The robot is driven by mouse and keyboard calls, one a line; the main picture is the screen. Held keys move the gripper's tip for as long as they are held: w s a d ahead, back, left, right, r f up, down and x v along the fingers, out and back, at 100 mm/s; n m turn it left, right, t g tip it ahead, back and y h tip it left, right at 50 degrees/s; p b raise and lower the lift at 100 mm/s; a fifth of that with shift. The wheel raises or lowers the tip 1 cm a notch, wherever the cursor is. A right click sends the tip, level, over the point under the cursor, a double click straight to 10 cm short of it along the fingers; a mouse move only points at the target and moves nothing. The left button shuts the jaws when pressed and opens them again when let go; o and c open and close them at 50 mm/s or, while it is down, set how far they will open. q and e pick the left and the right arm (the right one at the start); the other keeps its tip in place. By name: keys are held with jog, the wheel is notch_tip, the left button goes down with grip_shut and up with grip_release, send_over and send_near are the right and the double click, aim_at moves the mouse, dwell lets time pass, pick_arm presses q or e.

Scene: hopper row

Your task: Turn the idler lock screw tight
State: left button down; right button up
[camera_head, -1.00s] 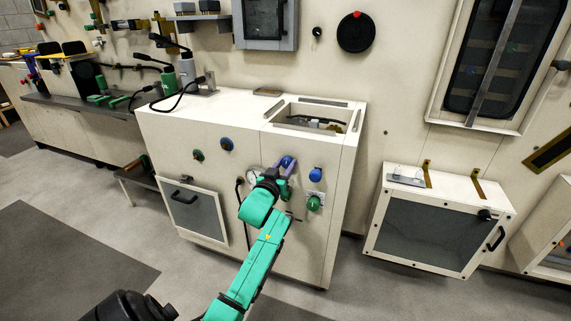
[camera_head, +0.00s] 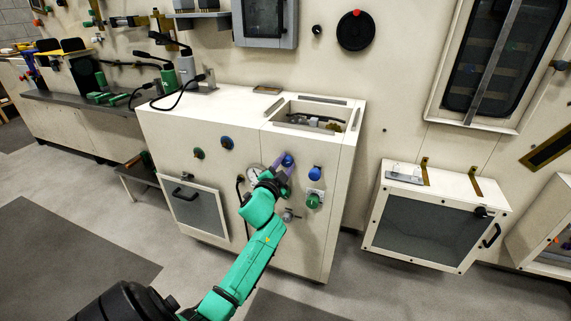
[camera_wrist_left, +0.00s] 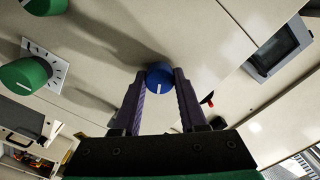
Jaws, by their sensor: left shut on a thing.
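A round blue knob (camera_head: 287,160) with a white mark line, seen in the left wrist view (camera_wrist_left: 159,76), sticks out of the front of the cream cabinet (camera_head: 212,123). My left gripper (camera_head: 284,171) is at it, with its two purple fingers on either side of the knob. In the left wrist view my left gripper (camera_wrist_left: 160,82) is shut on the knob, and the mark points toward the palm. I cannot read any label that names this knob as the idler lock screw. My right gripper does not show.
Another blue knob (camera_head: 315,173) and a green knob (camera_head: 314,201) on a dial plate sit close to the right. A small grey handle (camera_head: 290,215) is below. A gauge (camera_head: 254,171) and black cable are left of my wrist. The floor before the cabinet is clear.

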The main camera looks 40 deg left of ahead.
pick_arm(q)
jog(key=m, duration=0.5)
jog(key=shift+f+m, duration=0.1)
jog(key=shift+m, duration=0.2)
jog(key=m+b, duration=0.1)
jog(key=m, duration=0.3)
jog(key=shift+m, duration=1)
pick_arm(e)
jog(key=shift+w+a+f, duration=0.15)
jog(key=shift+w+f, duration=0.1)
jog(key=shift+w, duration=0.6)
